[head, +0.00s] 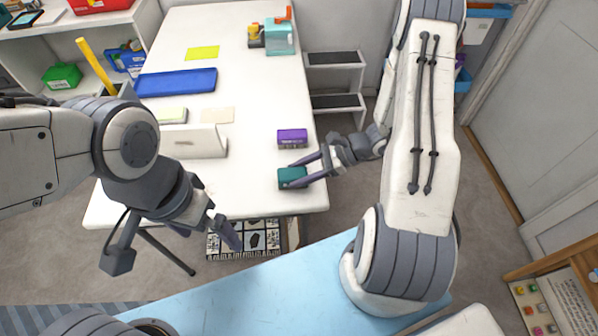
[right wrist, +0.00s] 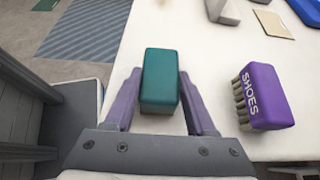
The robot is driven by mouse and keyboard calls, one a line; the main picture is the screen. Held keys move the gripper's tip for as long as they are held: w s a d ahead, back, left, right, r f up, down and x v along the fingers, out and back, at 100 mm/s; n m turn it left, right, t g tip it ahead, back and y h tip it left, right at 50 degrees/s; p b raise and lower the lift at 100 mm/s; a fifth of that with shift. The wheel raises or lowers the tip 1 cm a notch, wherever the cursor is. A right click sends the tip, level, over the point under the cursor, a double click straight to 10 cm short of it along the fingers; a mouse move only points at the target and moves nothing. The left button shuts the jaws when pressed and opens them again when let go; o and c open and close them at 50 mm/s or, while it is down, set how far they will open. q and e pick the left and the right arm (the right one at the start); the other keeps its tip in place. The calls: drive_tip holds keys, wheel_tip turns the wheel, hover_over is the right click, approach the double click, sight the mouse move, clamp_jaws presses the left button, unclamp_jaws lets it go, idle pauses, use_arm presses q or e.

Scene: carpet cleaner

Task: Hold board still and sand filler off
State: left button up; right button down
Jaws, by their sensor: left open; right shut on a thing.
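My right gripper (head: 305,172) is shut on a teal block (head: 291,178), probably the sanding block, at the right front of the white table. In the right wrist view the teal block (right wrist: 160,82) sits between the two purple fingers (right wrist: 160,105). My left gripper (head: 178,243) is open and empty, its fingers spread near the table's front edge. An off-white board-like piece (head: 198,142) lies on the table beyond the left gripper, apart from both grippers. I cannot make out filler on it.
A purple brush marked SHOES (right wrist: 265,95) lies close beside the teal block. A blue slab (head: 176,82), a yellow sheet (head: 202,53) and a beige sheet (head: 217,115) lie farther back. A teal container (head: 280,38) stands at the far end. The table's front middle is clear.

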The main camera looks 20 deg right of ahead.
drive_tip(key=shift+f, duration=0.25)
drive_tip(key=shift+c, duration=0.7)
unclamp_jaws()
drive_tip(key=v, duration=1)
drive_tip(key=shift+d+b, duration=0.2)
drive_tip(key=shift+b, duration=0.25)
drive_tip(key=shift+a, duration=0.1)
drive_tip(key=x, duration=1)
drive_tip(key=shift+a, duration=0.15)
drive_tip(key=shift+r+p, duration=0.25)
drive_tip(key=shift+p, duration=0.2)
drive_tip(key=shift+f, duration=0.1)
